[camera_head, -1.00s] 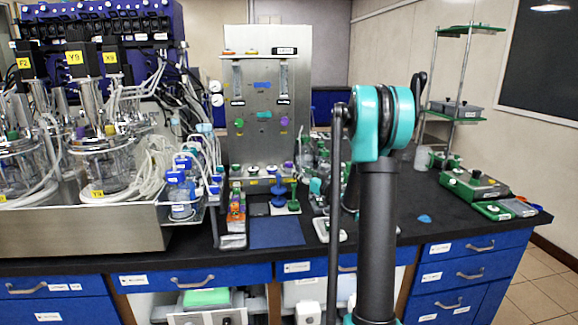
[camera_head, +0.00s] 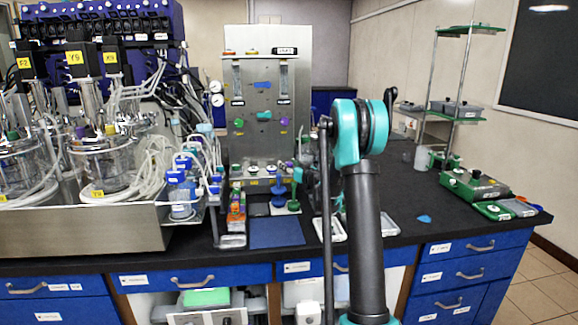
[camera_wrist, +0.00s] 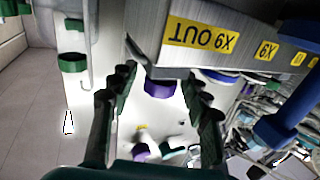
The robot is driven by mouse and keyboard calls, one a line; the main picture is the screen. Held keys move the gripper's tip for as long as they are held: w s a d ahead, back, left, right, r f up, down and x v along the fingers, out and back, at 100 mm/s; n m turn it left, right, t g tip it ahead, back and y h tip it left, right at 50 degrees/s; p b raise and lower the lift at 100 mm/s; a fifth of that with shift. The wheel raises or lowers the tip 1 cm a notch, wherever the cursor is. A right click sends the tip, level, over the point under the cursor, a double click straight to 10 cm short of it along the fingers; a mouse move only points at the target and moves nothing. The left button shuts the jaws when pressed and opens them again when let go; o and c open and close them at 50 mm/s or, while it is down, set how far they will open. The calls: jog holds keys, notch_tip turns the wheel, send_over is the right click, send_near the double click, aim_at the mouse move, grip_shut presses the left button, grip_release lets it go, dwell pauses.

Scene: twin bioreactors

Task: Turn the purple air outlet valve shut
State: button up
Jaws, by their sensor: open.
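In the wrist view a purple valve knob (camera_wrist: 160,88) sits at the edge of a metal block with yellow labels, one upside down and reading like "X9 OUT" (camera_wrist: 201,37). My gripper (camera_wrist: 157,76) is open, with one dark finger on each side of the purple knob. The fingers look apart from it; I cannot tell the exact depth. In the head view my arm reaches toward the metal panel (camera_head: 263,100), and its own links hide the gripper.
A green knob (camera_wrist: 73,62) is at the left and a blue handle (camera_wrist: 285,125) at the right in the wrist view. In the head view glass bioreactors (camera_head: 103,160) stand left of the panel.

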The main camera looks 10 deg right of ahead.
grip_shut()
jog(key=shift+a+m+t+h, duration=0.15)
jog(key=shift+m+t+h, duration=0.35)
jog(key=shift+h, duration=0.4)
jog(key=shift+m+h, duration=1)
jog(key=shift+h, duration=0.4)
grip_release()
jog(key=s+d, duration=0.1)
jog(key=s, duration=1.1)
jog(key=shift+d, duration=0.4)
